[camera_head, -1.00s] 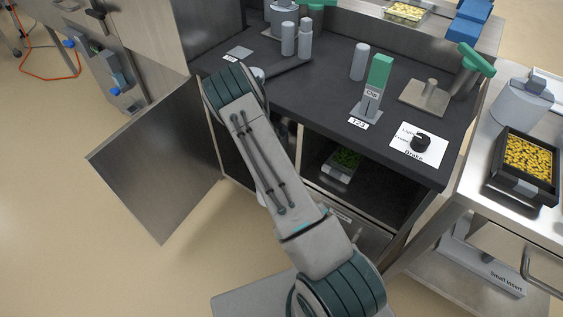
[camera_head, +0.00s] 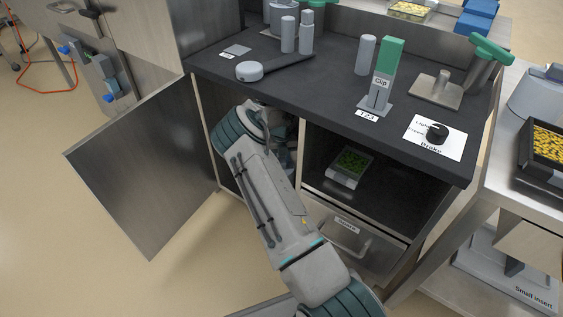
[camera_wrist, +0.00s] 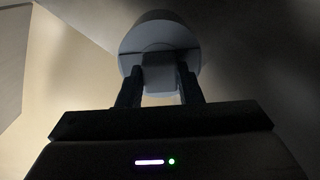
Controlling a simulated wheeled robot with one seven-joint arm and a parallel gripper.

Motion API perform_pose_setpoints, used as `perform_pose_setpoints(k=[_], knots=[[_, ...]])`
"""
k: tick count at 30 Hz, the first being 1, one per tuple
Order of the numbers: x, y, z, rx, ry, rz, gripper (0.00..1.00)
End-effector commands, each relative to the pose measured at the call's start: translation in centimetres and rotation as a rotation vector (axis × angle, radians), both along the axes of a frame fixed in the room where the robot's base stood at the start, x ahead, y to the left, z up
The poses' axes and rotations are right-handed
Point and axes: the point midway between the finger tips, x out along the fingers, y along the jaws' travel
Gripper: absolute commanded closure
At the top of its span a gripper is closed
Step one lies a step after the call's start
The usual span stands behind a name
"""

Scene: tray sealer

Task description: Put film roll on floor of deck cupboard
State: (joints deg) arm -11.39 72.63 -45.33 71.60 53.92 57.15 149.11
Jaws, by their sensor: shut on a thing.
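The film roll (camera_wrist: 160,32) is a pale round cylinder in the wrist view, with a narrower grey block on its near side. My gripper (camera_wrist: 160,85) is shut on it, with one dark finger on each side of that block. In the head view my arm reaches into the left bay of the deck cupboard (camera_head: 207,135), under the dark worktop. The gripper and roll are hidden there behind my arm and the worktop. The cupboard door (camera_head: 145,170) stands open to the left. The cupboard floor and any gap beneath the roll cannot be made out.
An open shelf right of the bay holds a tray of green contents (camera_head: 349,166). The worktop (camera_head: 300,95) carries posts, a green-topped lever (camera_head: 384,75) and a brake knob (camera_head: 437,133).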

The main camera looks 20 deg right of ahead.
Motion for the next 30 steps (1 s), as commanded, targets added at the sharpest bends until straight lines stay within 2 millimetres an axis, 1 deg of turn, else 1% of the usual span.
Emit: perform_pose_setpoints(k=[5,8,21,25,30], knots=[[0.1,-0.1,-0.6,0.000,-0.001,-0.007,1.00],[0.1,-0.1,-1.3,-0.001,-0.001,-0.006,1.00],[0.1,-0.1,-5.9,-0.001,-0.001,-0.003,1.00],[0.1,-0.1,-6.6,0.000,-0.002,-0.004,1.00],[0.1,-0.1,-6.7,-0.001,-0.003,-0.003,1.00]])
